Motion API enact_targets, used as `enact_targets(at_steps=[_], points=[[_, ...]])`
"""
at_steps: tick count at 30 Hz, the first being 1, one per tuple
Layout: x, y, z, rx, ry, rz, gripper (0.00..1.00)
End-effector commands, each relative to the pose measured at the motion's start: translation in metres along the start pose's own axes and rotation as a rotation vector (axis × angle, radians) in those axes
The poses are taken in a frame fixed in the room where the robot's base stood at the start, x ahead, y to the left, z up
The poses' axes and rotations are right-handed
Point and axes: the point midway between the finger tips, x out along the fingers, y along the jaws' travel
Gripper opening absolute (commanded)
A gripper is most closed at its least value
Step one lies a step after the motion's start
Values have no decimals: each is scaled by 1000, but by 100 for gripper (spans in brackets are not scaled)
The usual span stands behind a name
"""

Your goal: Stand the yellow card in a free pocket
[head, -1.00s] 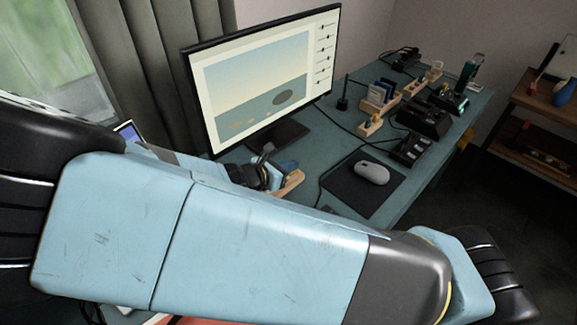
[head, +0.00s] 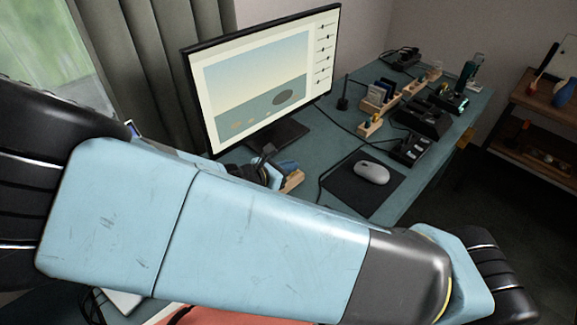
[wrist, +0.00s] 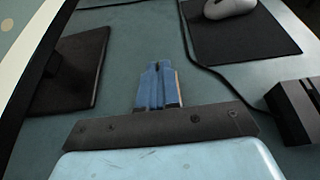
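I cannot make out the yellow card for certain in either view. A wooden rack (head: 372,106) with upright dark and pale cards (head: 380,91) stands on the desk beyond the mouse in the head view; its pockets are too small to tell which are free. My gripper (wrist: 157,68) shows in the wrist view as blue fingers side by side, apparently shut, with nothing visible between them. In the head view my gripper (head: 287,165) is partly hidden behind my arm, between monitor and mouse mat.
The monitor (head: 265,75) stands at the left. The mouse (head: 371,173) lies on a dark mat (head: 350,190). A small wooden block (head: 369,128) with small items stands before the rack. Black devices (head: 425,118) line the right. A dark box (wrist: 297,108) is right in the wrist view.

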Motion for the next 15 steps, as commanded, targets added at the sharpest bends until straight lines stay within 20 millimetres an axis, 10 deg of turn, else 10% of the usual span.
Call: enact_targets(at_steps=[15], points=[[4, 0, -10, -1, 0, 0, 0]])
